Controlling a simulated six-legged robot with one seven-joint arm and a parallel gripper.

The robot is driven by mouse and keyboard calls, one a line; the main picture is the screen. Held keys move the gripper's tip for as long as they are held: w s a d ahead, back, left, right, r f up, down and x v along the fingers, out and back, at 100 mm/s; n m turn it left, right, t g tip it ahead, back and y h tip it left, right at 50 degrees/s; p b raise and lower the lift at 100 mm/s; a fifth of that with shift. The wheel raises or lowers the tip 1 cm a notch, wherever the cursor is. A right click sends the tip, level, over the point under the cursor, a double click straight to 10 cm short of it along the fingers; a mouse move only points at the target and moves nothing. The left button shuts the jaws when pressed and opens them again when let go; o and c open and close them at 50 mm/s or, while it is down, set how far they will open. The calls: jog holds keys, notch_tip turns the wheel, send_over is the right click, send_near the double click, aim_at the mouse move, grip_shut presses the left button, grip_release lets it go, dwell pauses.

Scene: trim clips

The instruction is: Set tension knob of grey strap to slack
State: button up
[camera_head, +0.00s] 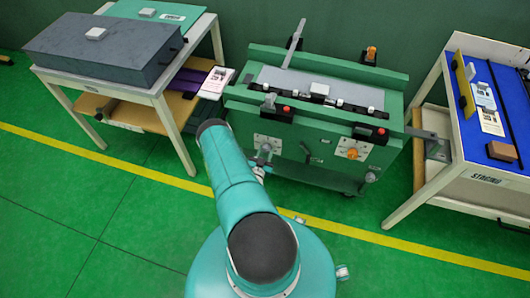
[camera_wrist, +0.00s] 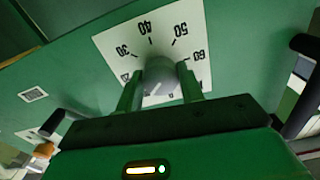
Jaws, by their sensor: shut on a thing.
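A grey round knob (camera_wrist: 158,70) sits on a white dial plate (camera_wrist: 112,42) on a green panel in the wrist view. The plate carries printed numbers, 30, 40, 50 and 60 among them. My gripper (camera_wrist: 160,78) has one green finger on each side of the knob and is shut on it. The knob's exact setting cannot be read. In the head view my gripper (camera_head: 262,160) is at the front of the green machine (camera_head: 318,146), at the left dial plate, partly hidden by my arm. No strap can be made out for certain.
An orange knob (camera_head: 352,153) on another plate is to the right on the same machine front. Black clamps (camera_head: 371,134) stick out from its top edge. A white table (camera_head: 60,71) stands left, another with a blue top (camera_head: 507,88) right.

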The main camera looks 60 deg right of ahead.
jog(key=n, duration=0.5)
jog(key=shift+a+n, duration=0.1)
jog(key=shift+n, duration=2.5)
jog(key=o, duration=1)
jog(key=a, duration=0.4)
jog(key=s+a, duration=0.1)
jog(key=a, duration=0.4)
jog(key=s+a, duration=0.1)
jog(key=a, duration=0.3)
jog(key=shift+s+a, duration=0.15)
jog(key=shift+a, duration=0.1)
